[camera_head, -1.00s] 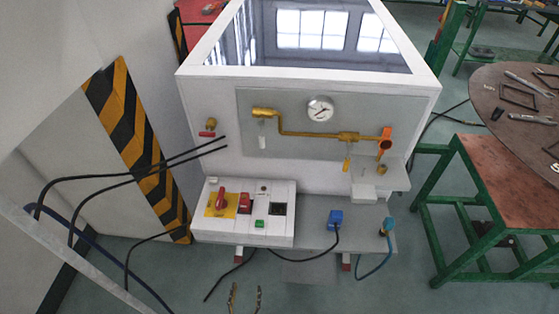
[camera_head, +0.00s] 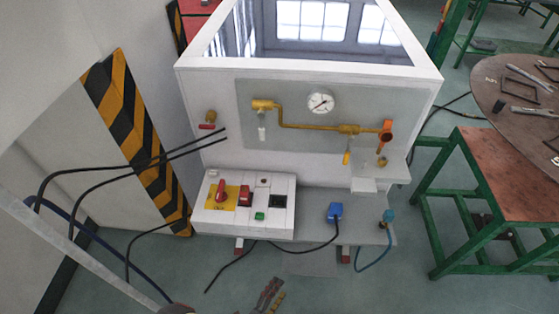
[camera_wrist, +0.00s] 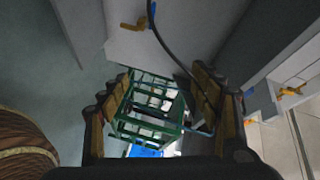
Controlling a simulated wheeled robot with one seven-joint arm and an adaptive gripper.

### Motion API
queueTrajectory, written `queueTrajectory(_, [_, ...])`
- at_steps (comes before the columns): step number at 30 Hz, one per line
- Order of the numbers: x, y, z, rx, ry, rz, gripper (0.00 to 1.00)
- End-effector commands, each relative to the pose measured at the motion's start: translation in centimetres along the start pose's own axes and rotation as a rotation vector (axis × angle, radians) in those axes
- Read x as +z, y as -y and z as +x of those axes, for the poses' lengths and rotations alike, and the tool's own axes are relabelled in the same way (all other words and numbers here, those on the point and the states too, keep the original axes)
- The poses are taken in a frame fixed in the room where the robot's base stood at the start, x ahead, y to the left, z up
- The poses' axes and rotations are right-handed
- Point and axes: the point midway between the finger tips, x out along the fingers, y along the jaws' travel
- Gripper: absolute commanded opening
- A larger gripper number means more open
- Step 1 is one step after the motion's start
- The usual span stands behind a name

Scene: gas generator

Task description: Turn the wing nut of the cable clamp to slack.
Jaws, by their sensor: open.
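I cannot pick out the cable clamp's wing nut for certain. In the wrist view, a small orange-yellow winged piece (camera_wrist: 135,23) sits beside a blue part and a dark cable (camera_wrist: 163,42) on a pale surface at the top. A second orange-yellow piece (camera_wrist: 291,90) shows at the right edge. My gripper (camera_wrist: 160,98) is open and empty, its two fingers well apart with a green frame visible beyond. In the head view my gripper (camera_head: 271,297) shows at the bottom edge, in front of and below the white generator (camera_head: 225,152), apart from it.
The generator's front carries a gauge (camera_head: 320,102), brass pipe (camera_head: 305,132), red switch (camera_head: 221,192), blue plug (camera_head: 335,212) and teal connector (camera_head: 389,215). Black cables (camera_head: 95,172) cross at left beside a striped post (camera_head: 133,120). A green-legged table (camera_head: 508,175) stands right.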

Motion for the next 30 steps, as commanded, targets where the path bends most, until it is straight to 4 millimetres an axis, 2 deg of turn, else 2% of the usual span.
queueTrajectory(1, [-0.9,1.9,-0.3,0.040,-0.071,0.150,0.64])
queueTrajectory(3, [-2.4,4.0,-0.7,0.082,-0.179,0.360,0.64])
queueTrajectory(12, [-6.8,12.6,-2.7,0.142,-0.631,1.096,0.64])
queueTrajectory(21, [-10.2,21.0,-4.4,0.076,-1.093,1.676,0.64])
queueTrajectory(30, [-13.5,29.2,-5.2,-0.067,-1.562,2.126,0.64])
